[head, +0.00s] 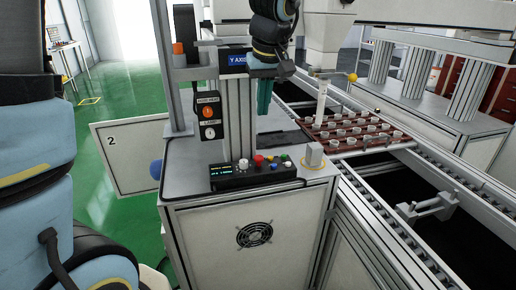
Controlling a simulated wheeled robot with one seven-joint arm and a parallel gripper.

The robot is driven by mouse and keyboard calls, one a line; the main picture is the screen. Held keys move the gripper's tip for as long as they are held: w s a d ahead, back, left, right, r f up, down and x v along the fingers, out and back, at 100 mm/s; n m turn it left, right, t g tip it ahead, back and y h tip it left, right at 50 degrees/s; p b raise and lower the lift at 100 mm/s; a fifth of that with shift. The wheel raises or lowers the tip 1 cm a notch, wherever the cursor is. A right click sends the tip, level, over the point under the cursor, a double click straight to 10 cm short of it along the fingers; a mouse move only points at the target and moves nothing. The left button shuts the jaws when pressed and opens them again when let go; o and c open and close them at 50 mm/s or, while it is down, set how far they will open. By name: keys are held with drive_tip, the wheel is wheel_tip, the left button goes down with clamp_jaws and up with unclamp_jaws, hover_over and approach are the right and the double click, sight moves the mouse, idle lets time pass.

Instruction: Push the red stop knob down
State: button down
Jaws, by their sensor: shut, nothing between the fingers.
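The red stop knob (258,159) is a small round red button on the black control panel (225,183), which lies on top of the grey cabinet (187,180). A white knob (243,163) stands to its left, and small yellow and green buttons (284,158) sit to its right. My gripper (264,114) hangs with its green fingers pointing down, shut and empty. In the picture it is above the red knob and apart from it. How far behind or in front of the knob it is, I cannot tell.
A metal column (238,115) stands close left of my gripper. A reddish tray of pots (350,132) sits on the conveyor (420,185).

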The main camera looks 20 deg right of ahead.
drive_tip(key=p, duration=0.3)
approach(259, 157)
drive_tip(key=x, duration=0.5)
drive_tip(key=shift+w+f, duration=0.1)
drive_tip(key=shift+w, duration=0.2)
drive_tip(key=shift+f, duration=0.65)
